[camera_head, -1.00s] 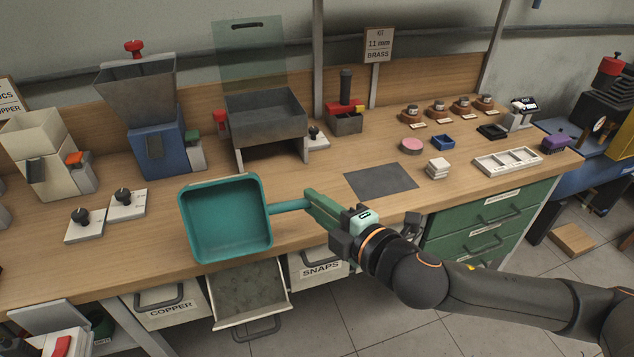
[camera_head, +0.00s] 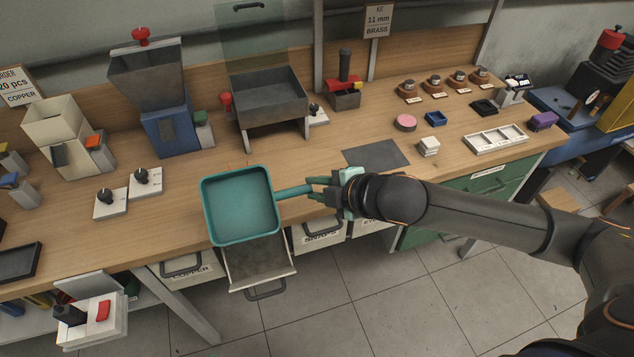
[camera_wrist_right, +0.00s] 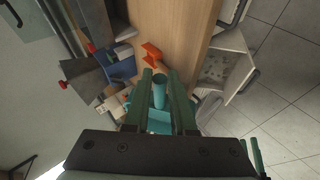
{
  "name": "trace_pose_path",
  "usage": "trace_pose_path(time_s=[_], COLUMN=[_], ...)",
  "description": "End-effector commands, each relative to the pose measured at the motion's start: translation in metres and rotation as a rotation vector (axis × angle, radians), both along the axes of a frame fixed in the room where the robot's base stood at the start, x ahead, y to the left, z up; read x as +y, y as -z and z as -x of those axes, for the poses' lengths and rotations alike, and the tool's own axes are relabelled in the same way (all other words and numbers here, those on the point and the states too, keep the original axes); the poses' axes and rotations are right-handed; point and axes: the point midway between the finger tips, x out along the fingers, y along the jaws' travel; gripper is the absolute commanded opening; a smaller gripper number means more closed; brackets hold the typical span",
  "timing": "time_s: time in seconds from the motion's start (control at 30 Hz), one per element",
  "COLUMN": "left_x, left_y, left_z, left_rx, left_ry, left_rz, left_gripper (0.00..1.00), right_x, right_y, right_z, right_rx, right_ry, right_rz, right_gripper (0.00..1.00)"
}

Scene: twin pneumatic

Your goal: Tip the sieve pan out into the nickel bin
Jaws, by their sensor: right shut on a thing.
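The sieve pan (camera_head: 240,205) is a square teal pan with a straight handle (camera_head: 293,191). It is held in the air at the bench's front edge, its open side facing the head camera. No pieces can be made out inside. My right gripper (camera_head: 325,188) is shut on the handle, which shows between its green fingers in the right wrist view (camera_wrist_right: 160,92). A pulled-out bin (camera_head: 262,268) with a grey inside lies just below the pan in the head view, its back part hidden. Its label is not readable, so I cannot tell whether it is the nickel bin.
Closed bins marked COPPER (camera_head: 190,270) and SNAPS (camera_head: 318,235) flank the pulled-out bin. A grey raised tray (camera_head: 268,98) and a blue hopper machine (camera_head: 165,130) stand behind. Two knob plates (camera_head: 110,203) lie left of the pan.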

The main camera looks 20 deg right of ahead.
Motion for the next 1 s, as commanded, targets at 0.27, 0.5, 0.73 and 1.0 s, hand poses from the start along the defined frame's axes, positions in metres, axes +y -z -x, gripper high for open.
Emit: trace_pose_path(time_s=[0.27, 0.5, 0.73, 1.0], left_x=[0.0000, 0.0000, 0.0000, 0.0000], left_y=[0.0001, -0.0001, -0.0001, -0.0001], left_z=[-0.0001, -0.0001, -0.0001, -0.0001], left_rx=[0.000, 0.000, 0.000, 0.000], left_ry=[0.000, 0.000, 0.000, 0.000], left_rz=[0.000, 0.000, 0.000, 0.000], left_gripper=[0.50, 0.50, 0.50, 0.50], right_x=[0.0002, 0.0008, 0.0010, 0.0006], right_y=[-0.0075, -0.0113, -0.0131, -0.0131], right_z=[-0.0023, -0.0027, -0.0017, -0.0003], right_rx=[0.193, 0.404, 0.605, 0.632], right_ry=[0.000, 0.000, 0.000, -0.002], right_rz=[-0.017, -0.032, -0.046, -0.046], right_gripper=[0.00, 0.00, 0.00, 0.00])
